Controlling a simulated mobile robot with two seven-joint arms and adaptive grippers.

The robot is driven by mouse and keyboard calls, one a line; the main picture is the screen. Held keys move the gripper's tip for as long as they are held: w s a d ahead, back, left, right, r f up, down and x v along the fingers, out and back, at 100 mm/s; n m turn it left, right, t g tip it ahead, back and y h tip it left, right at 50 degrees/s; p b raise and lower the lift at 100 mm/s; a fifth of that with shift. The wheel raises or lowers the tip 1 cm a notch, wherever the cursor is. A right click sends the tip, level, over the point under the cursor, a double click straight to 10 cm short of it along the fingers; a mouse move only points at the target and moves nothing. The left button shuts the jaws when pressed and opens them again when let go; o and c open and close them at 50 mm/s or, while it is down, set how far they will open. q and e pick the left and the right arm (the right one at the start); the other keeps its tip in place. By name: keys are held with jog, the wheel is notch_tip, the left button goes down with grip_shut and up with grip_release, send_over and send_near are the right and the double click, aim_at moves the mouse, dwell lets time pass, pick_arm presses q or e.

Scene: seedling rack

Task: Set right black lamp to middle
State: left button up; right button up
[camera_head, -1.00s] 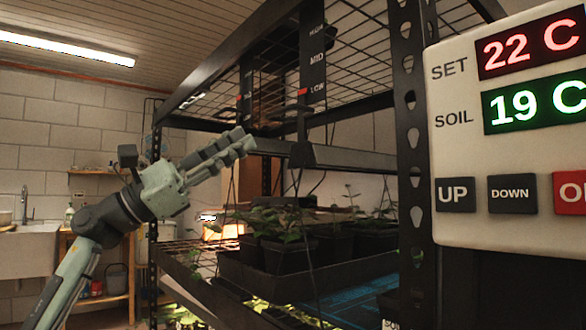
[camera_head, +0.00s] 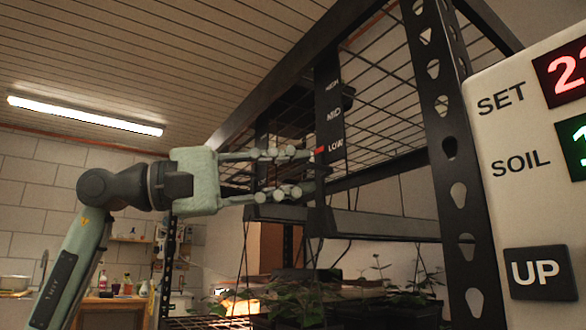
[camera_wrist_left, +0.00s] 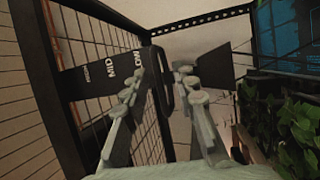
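The right black lamp (camera_head: 385,226) is a long dark bar hanging under the rack's top shelf. Its upright black strip (camera_head: 328,105) reads HIGH, MID and LOW from top to bottom. A small red marker (camera_head: 320,150) is beside LOW. My left gripper (camera_head: 302,172) is open at the strip's lower part, one finger pair near LOW, the other below. In the left wrist view, a black loop-like part (camera_wrist_left: 162,80) shows between the spread fingers; I cannot tell whether they touch it. The strip's labels (camera_wrist_left: 110,67) are left of the fingers. My right gripper is not in view.
A perforated black rack post (camera_head: 445,150) and a white control box (camera_head: 515,130) stand at right. Wire mesh (camera_head: 385,85) is above the lamp. Potted seedlings (camera_head: 300,300) sit below it, and thin cords hang around them. Open room is at left.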

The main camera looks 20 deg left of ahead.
pick_arm(q)
jog(key=shift+w+d, duration=0.1)
jog(key=shift+d, duration=0.05)
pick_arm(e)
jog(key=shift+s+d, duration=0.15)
pick_arm(q)
jog(key=shift+c, duration=0.5)
grip_shut()
